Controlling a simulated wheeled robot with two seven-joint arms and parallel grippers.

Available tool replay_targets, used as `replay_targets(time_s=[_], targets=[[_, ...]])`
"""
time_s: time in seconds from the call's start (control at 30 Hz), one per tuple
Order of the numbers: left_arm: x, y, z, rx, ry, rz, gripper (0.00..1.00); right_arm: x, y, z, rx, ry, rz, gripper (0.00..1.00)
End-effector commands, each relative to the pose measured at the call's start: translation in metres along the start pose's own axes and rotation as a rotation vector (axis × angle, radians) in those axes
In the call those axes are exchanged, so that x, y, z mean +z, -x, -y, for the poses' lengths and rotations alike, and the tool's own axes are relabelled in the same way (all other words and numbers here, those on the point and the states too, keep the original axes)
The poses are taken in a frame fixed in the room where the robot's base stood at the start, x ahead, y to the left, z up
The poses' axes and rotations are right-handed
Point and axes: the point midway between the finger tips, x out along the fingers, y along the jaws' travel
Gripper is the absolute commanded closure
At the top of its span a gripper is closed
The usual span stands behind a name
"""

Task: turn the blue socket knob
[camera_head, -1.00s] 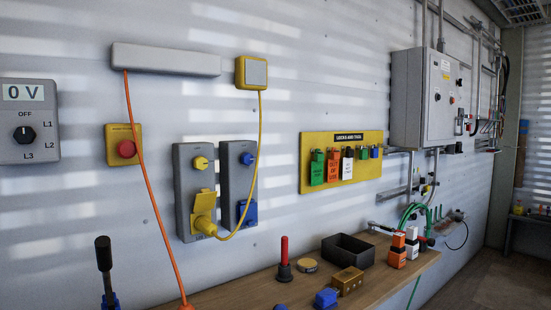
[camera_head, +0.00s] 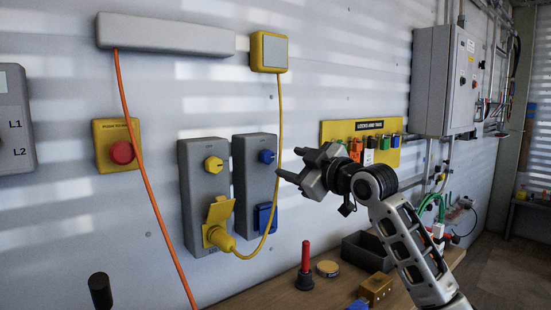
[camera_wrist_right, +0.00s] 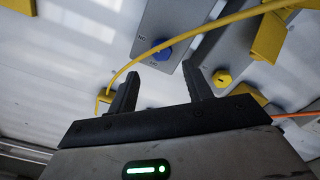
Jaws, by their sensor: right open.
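The blue socket knob (camera_head: 266,156) is on the upper part of the right grey socket box (camera_head: 258,181) on the wall. A blue flap (camera_head: 264,217) is lower on the same box. My right gripper (camera_head: 286,179) is open and empty, to the right of the knob and a little lower in the head view, apart from it. In the right wrist view the blue knob (camera_wrist_right: 162,53) shows beyond and between the two open fingers (camera_wrist_right: 163,85), with the yellow cable running across in front of it. My left gripper is not in view.
The left socket box has a yellow knob (camera_head: 213,165) and a yellow plug (camera_head: 217,236) with a yellow cable (camera_head: 279,130) hanging near my right gripper. A red stop button (camera_head: 122,153) and orange cable (camera_head: 147,185) are further left. The bench below holds a red-handled tool (camera_head: 305,262).

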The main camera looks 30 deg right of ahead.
Motion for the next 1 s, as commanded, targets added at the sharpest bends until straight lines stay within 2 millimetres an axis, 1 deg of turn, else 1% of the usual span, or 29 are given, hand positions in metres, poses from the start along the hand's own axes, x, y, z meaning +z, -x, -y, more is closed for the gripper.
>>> replay_targets(time_s=[0.03, 0.1, 0.27, 0.43, 0.6, 0.97, 1.0], targets=[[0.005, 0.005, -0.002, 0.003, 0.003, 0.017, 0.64, -0.001, -0.005, -0.001, -0.001, -0.004, 0.0, 0.5], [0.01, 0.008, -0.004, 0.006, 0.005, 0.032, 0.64, -0.002, -0.013, 0.0, -0.002, -0.006, -0.001, 0.5], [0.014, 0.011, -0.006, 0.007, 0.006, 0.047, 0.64, -0.002, -0.032, -0.001, -0.001, -0.005, 0.0, 0.5], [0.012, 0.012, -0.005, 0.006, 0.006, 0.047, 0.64, -0.001, -0.053, 0.001, -0.002, -0.006, -0.001, 0.5], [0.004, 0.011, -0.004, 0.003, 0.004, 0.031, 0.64, -0.001, -0.073, 0.001, -0.003, -0.005, 0.0, 0.5], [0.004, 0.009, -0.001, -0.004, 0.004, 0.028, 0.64, 0.0, -0.075, 0.002, -0.002, -0.001, 0.0, 0.5], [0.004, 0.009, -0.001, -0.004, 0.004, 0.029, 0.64, 0.0, -0.075, 0.002, -0.002, -0.001, 0.0, 0.53]])
